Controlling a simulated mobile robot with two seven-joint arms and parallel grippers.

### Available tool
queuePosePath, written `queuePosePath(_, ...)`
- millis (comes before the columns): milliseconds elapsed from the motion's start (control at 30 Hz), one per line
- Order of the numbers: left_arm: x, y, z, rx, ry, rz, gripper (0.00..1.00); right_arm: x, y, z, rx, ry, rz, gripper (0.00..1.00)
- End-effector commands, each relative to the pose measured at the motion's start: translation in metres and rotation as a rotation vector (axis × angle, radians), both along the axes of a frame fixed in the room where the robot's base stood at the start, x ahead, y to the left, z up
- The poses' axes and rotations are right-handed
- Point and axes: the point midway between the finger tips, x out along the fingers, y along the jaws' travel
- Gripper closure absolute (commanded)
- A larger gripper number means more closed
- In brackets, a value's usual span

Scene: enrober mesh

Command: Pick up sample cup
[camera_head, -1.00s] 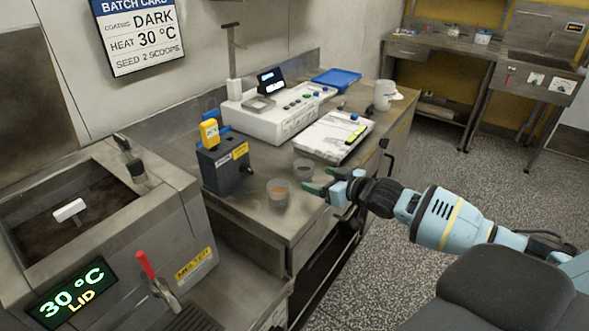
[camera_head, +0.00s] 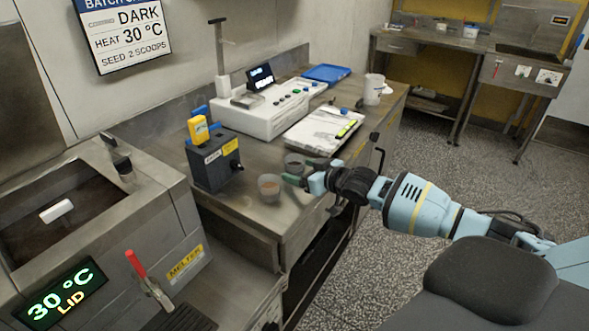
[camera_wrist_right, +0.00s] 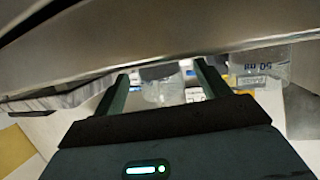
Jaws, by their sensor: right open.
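Two small clear cups stand near the front edge of the steel counter. The nearer cup (camera_head: 269,188) holds something brownish; the farther cup (camera_head: 294,163) looks greyish. My right gripper (camera_head: 304,171) is open and low over the counter, with its dark green fingers close beside both cups. In the right wrist view, a clear cup (camera_wrist_right: 163,90) shows between the two fingers of the gripper (camera_wrist_right: 160,80), partly hidden. I cannot tell whether a finger touches either cup. My left gripper is not in view.
A dark box (camera_head: 213,160) with a yellow device on it stands left of the cups. Behind are a white instrument (camera_head: 265,115), a clipboard (camera_head: 322,128), a blue tray (camera_head: 327,73) and a white jug (camera_head: 374,88). The melter (camera_head: 150,235) stands at the left.

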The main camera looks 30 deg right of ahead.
Motion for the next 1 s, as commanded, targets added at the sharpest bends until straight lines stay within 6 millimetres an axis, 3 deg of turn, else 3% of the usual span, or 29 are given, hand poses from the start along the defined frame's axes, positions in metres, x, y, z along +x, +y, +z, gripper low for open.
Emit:
queuePosePath(300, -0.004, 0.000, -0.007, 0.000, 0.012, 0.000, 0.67, 0.028, 0.005, -0.010, 0.001, 0.001, 0.000, 0.25)
queuePosePath(633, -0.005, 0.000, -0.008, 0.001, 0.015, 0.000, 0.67, 0.030, 0.005, -0.010, 0.000, 0.001, 0.000, 0.25)
queuePosePath(1000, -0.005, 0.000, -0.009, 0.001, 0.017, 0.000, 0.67, 0.030, 0.005, -0.010, 0.000, 0.001, 0.000, 0.73)
